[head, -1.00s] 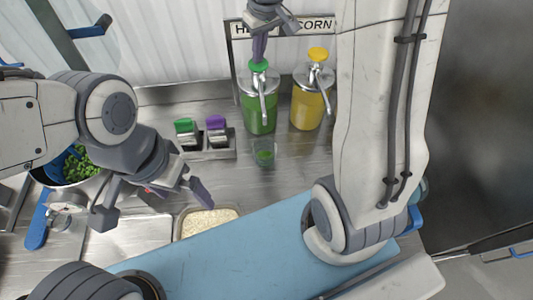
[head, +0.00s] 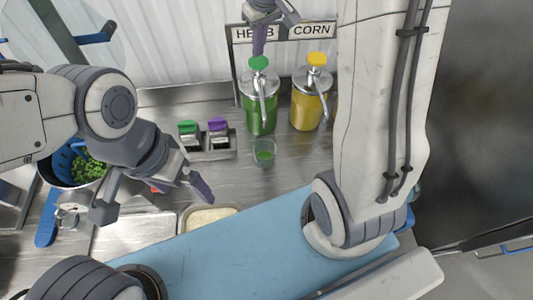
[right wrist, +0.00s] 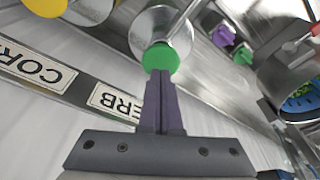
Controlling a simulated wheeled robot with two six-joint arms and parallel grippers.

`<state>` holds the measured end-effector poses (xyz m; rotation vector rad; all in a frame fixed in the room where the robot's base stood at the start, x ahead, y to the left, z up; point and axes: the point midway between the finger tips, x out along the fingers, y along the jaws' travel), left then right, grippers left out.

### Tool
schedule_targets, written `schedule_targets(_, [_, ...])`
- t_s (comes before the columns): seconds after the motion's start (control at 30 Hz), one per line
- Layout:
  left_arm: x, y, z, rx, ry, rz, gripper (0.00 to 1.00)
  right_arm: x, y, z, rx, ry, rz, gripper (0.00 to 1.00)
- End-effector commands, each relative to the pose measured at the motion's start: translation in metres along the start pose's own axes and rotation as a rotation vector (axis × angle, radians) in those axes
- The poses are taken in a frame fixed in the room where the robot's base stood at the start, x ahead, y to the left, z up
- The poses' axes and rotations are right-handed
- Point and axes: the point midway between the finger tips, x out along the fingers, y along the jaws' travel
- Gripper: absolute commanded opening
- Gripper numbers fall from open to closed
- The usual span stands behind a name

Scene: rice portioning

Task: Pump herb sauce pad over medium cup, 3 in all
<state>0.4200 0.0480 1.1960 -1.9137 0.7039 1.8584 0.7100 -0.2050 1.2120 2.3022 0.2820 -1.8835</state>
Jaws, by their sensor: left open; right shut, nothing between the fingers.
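The herb sauce dispenser (head: 259,112) is a clear jar of green sauce with a metal lid, a spout and a green pump pad (head: 258,63). A clear cup (head: 264,153) with some green sauce in it stands in front, near the spout. My right gripper (head: 258,50) is shut and empty, pointing down just above the green pad. In the right wrist view its fingertips (right wrist: 161,76) overlap the pad (right wrist: 161,58); contact is unclear. My left gripper (head: 155,200) is open and empty over the counter's left part.
A corn sauce dispenser (head: 307,105) with a yellow pad stands right of the herb one. Green-topped (head: 188,128) and purple-topped (head: 217,125) items sit in a metal holder.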

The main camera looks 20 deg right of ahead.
Motion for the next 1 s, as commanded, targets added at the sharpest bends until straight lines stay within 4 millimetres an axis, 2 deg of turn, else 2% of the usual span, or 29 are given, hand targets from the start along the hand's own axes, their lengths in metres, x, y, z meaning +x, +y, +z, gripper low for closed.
schedule_targets(0.37, [0.002,0.000,0.000,0.000,0.000,0.000,1.00,0.002,0.000,0.000,0.000,0.001,0.000,0.00])
schedule_targets(1.0, [0.018,-0.001,0.001,0.000,0.000,0.000,1.00,0.024,0.000,0.005,0.000,-0.001,0.000,0.00])
